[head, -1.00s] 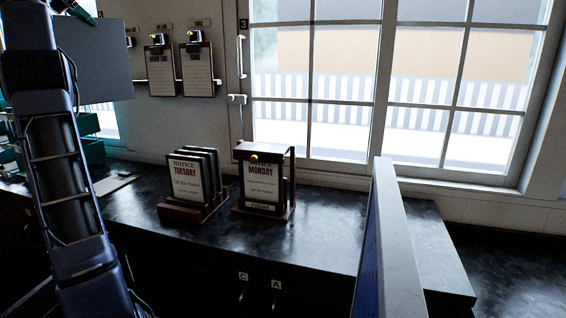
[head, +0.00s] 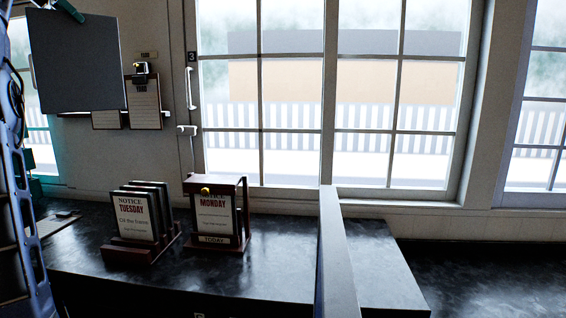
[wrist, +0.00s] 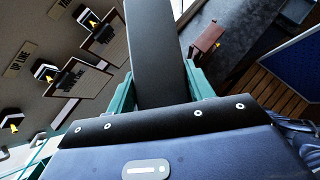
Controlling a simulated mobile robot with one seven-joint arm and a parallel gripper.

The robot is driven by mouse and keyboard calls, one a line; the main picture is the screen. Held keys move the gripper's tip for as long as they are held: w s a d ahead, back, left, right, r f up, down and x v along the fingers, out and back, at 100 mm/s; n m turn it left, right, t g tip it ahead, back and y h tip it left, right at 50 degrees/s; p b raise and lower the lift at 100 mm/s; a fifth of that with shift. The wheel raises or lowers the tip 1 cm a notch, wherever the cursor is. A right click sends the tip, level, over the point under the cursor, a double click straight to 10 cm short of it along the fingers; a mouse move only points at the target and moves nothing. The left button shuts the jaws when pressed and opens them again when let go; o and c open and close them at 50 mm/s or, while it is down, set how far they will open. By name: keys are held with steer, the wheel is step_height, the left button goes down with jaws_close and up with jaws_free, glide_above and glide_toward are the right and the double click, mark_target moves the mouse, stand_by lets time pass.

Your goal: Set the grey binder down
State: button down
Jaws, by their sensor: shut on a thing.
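The grey binder (head: 77,62) is a flat dark panel, upright in the air at the upper left of the head view. In the wrist view the binder (wrist: 155,40) shows edge-on as a dark slab between the teal fingers. My gripper (wrist: 160,88) is shut on it. In the head view only a bit of teal finger shows at the binder's top edge. The binder hangs clear of the counter (head: 280,270) and covers part of the wall behind it.
A Tuesday notice rack (head: 140,222) and a Monday notice stand (head: 215,215) are on the counter. A grey-edged partition (head: 338,255) rises at its front right. Clipboards (head: 145,102) hang on the wall. Bare counter lies between the Monday stand and the partition.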

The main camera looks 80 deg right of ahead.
steer(key=shift+s+a+r+m+g+y, duration=0.35)
steer(key=shift+s+r+m+g+y, duration=0.4)
steer(key=shift+s, duration=4.95)
steer(key=shift+s+a+r+m+g+y, duration=0.4)
steer(key=shift+s+m, duration=0.65)
steer(key=shift+s, duration=4.6)
steer(key=s+d+f+m, duration=0.1)
steer(key=s+d+f, duration=0.1)
steer(key=s+f, duration=0.5)
steer(key=s+d+f, duration=0.3)
steer(key=s, duration=0.7)
steer(key=s+d+f+m, duration=0.1)
steer(key=s+d+f, duration=0.1)
steer(key=s+f, duration=0.5)
steer(key=s+a+f, duration=0.2)
steer(key=s+f, duration=0.2)
steer(key=s, duration=0.4)
steer(key=s+a+f+y, duration=0.1)
steer(key=s+a+f, duration=0.1)
steer(key=s+f, duration=0.35)
steer(key=s+a+f, duration=0.1)
steer(key=s+f, duration=0.1)
steer(key=s, duration=0.7)
step_height(320, 180, down, 20)
steer(key=shift+a, duration=0.2)
steer(key=shift+s, duration=0.1)
steer(key=c, duration=0.6)
jaws_free()
steer(key=shift+g, duration=0.25)
